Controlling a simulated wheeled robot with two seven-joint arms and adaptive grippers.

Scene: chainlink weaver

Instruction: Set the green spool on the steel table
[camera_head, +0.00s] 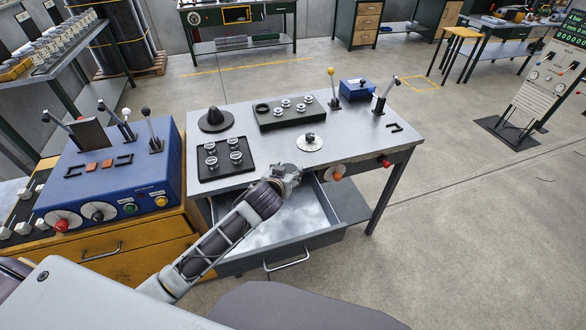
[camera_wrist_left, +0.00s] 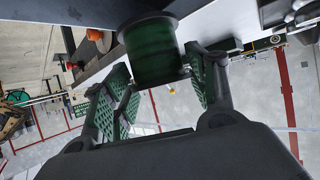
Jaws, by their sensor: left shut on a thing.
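The green spool (camera_wrist_left: 152,52), dark green with black rims, sits between the green-padded fingers of my left gripper (camera_wrist_left: 165,78) in the left wrist view. In the head view my left gripper (camera_head: 287,174) is at the front edge of the steel table (camera_head: 345,128), above the open drawer. The gripper and arm hide the spool there, so I cannot tell from that view whether it touches the table. My right gripper is not in view.
The drawer (camera_head: 310,232) is pulled out below the table's front. A black tray (camera_head: 226,160) with several silver pieces, a dark cone (camera_head: 214,119), a green block (camera_head: 290,112) and a white disc (camera_head: 309,142) stand on the tabletop.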

